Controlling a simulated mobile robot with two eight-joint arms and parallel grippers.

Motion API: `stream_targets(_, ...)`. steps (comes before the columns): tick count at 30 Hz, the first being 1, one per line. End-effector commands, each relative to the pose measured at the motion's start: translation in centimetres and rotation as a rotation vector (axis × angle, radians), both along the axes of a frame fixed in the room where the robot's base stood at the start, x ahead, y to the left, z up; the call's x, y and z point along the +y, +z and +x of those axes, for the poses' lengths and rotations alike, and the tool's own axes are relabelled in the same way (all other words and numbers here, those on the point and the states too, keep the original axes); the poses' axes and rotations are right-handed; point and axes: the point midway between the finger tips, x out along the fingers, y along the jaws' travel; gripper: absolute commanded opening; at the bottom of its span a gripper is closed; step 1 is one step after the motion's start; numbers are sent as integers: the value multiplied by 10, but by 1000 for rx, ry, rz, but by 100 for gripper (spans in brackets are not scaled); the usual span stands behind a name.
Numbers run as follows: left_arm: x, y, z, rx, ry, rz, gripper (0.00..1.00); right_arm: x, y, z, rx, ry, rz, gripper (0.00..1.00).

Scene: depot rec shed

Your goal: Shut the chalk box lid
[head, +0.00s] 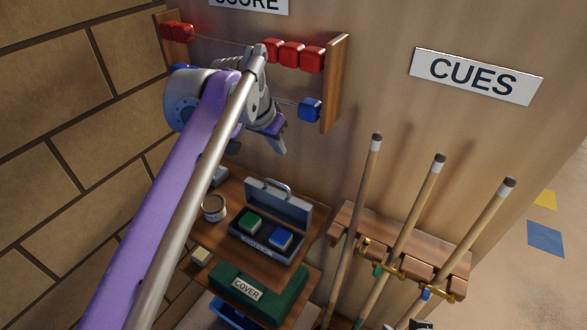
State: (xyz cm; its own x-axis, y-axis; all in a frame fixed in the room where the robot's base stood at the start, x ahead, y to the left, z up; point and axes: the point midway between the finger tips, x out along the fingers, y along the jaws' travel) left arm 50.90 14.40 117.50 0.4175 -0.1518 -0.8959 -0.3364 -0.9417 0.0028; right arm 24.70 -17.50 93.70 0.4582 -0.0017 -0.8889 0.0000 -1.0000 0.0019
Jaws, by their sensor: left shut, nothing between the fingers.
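The chalk box (262,252) is a grey-blue metal case on a wooden shelf in the head view. Its lid (283,206), with a handle on top, stands raised at the back, so the box is open. A green chalk cube (250,222) and a blue chalk cube (280,238) sit inside. My left gripper (280,149) is shut and empty, above and behind the lid in the picture, apart from it. My left arm crosses in front of the shelf's left part. My right gripper is not in view.
A small tin (213,209) stands left of the box on the shelf (305,247). Cues (407,220) lean in a rack to the right. The score frame (334,85) with red and blue beads is behind my gripper.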

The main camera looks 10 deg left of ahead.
Motion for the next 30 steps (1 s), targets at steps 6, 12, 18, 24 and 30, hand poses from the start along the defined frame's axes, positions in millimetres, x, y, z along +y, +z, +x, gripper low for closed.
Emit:
stream_targets(6, -4, -20, 10, 1, -3, 1, 0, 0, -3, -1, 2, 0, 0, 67)
stream_targets(12, -10, -59, 28, 1, -3, 1, 0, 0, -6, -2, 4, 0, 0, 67)
stream_targets(18, -15, -92, 40, 1, -2, 1, 0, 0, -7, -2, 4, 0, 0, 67)
stream_targets(24, -5, -93, 13, 0, -1, 0, 0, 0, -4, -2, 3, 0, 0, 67)
stream_targets(30, -2, -94, 5, 0, -1, 0, 0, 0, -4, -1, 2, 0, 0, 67)
